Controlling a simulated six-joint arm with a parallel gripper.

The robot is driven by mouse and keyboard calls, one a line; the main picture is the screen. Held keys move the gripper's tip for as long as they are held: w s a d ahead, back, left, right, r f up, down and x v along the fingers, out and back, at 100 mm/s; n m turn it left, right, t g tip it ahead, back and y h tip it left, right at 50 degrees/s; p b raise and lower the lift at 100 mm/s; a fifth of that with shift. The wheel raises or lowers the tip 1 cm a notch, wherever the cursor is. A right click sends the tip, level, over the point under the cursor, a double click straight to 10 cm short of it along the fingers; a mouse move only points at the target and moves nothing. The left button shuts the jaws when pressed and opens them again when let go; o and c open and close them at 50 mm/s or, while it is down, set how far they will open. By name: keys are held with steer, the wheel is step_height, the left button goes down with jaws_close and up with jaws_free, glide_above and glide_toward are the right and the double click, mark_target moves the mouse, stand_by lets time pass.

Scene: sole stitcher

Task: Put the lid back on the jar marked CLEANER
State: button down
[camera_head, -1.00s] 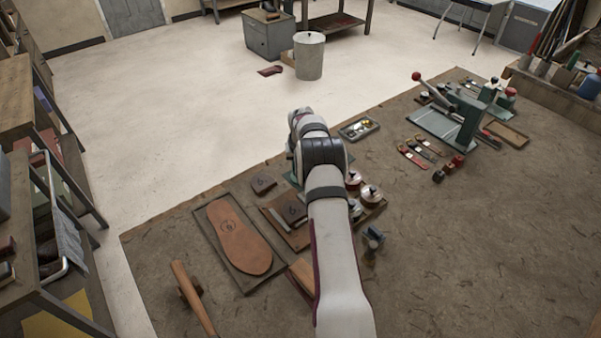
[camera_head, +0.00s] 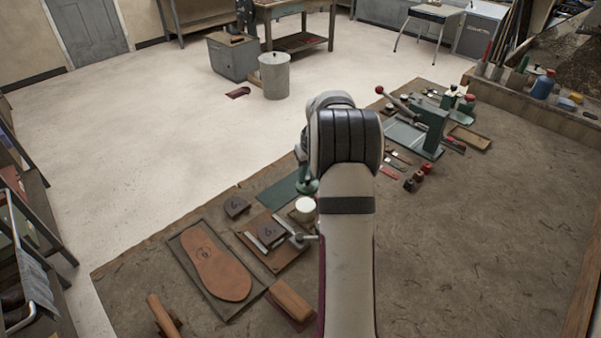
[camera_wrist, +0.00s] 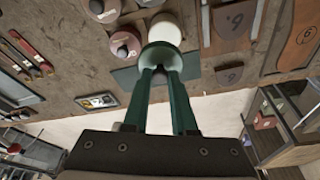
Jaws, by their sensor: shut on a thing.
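My gripper (camera_wrist: 163,75) has two green fingers, shut on a round grey-green lid (camera_wrist: 160,55) at their tips. A pale, open-looking round jar (camera_wrist: 165,30) stands just beyond the lid in the wrist view, partly overlapped by it. In the head view the pale jar (camera_head: 305,208) stands just in front of the lid (camera_head: 307,186). I cannot tell whether lid and jar touch. Two lidded jars with dark knobs, one near (camera_wrist: 125,44) and one farther (camera_wrist: 103,10), stand beside it. No jar's marking is readable. My arm hides much of this area in the head view.
A green lever press (camera_head: 430,128) stands at the back right. A small tray (camera_wrist: 97,101) lies near the jars. The bench's right side is mostly clear.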

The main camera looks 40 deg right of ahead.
mark_target(308, 189)
steer(key=shift+s+a+n, duration=0.15)
steer(key=shift+a+n, duration=0.15)
steer(key=shift+a, duration=0.05)
steer(key=shift+f, duration=3.15)
steer(key=shift+f, duration=0.15)
steer(key=shift+c, duration=0.8)
jaws_free()
steer(key=shift+r, duration=3.5)
steer(key=shift+c, duration=0.2)
